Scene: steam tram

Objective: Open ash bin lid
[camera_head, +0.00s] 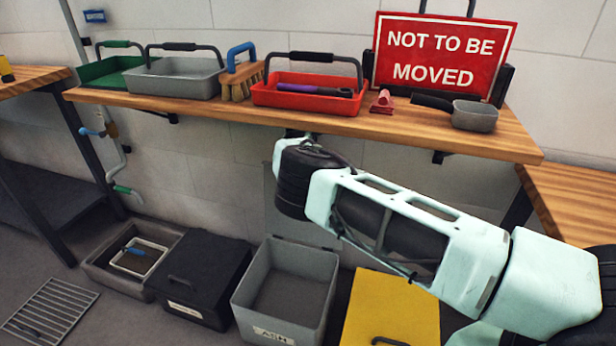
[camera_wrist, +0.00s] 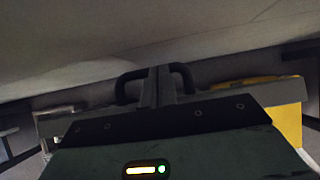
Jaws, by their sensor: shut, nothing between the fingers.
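The grey ash bin (camera_head: 243,300) with an ASH label stands on the floor below the shelf in the head view. Its top is open and its inside shows. A grey panel that looks like its lid (camera_head: 273,212) stands raised at the bin's back edge, partly hidden by my arm. In the wrist view my gripper (camera_wrist: 157,88) is shut with nothing in it. A dark bar handle (camera_wrist: 128,88) shows on both sides of the fingers; I cannot tell whether they touch it. My gripper is hidden in the head view.
A black lidded box (camera_head: 205,275) stands left of the bin, and a yellow box (camera_head: 390,305) stands right, partly behind my arm. The wooden shelf (camera_head: 340,122) above holds several trays, a brush (camera_head: 242,82) and a red sign (camera_head: 445,50). A floor grate (camera_head: 50,310) lies left.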

